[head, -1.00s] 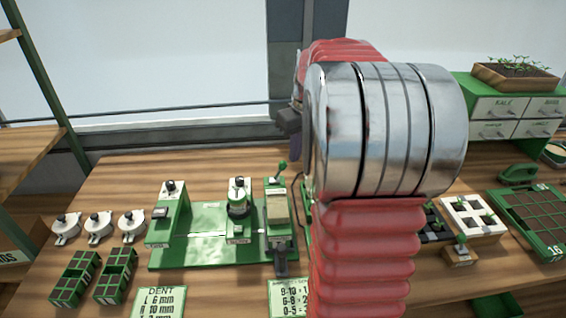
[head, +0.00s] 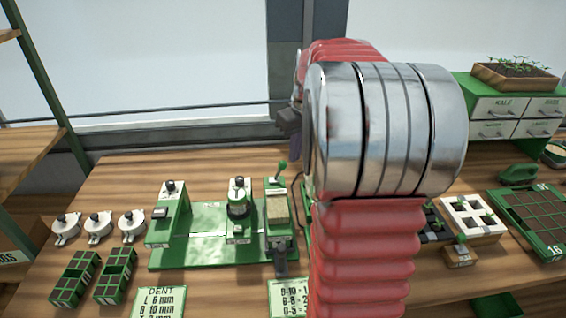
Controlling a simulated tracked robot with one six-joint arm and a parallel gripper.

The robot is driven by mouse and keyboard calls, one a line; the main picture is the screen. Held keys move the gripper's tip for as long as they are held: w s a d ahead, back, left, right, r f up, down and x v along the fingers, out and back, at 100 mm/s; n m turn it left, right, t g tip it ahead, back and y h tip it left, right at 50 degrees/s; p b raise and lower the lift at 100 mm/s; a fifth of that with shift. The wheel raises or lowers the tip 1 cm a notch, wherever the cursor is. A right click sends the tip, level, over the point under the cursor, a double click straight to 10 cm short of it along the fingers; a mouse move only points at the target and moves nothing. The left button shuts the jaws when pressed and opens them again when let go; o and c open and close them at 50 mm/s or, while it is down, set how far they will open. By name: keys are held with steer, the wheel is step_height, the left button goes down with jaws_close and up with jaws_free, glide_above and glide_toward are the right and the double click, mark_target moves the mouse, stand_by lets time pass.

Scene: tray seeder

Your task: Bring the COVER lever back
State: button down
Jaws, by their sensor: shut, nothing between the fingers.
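The tray seeder (head: 175,256) is a green machine on the wooden bench, left of my arm. Its right station has a cream block (head: 278,208) and a small lever with a green knob (head: 281,167) at its top back. I take this for the COVER lever; its label is too small to read. The lever stands up and tilts slightly right. My gripper (head: 289,121) shows only as a dark part at the left of my metal wrist, above and behind the lever. It is shut and appears apart from the lever. My arm hides its fingertips.
White round pots (head: 98,228) and green cell trays (head: 72,282) stand left of the seeder. A DENT card (head: 158,300) lies in front. Right of my arm are a white seedling tray (head: 470,217), a green tray (head: 531,220) and drawers (head: 505,115). My arm blocks the middle.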

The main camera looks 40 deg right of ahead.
mark_target(279, 171)
steer(key=shift+f, duration=0.7)
steer(key=shift+f, duration=0.4)
steer(key=shift+f, duration=0.6)
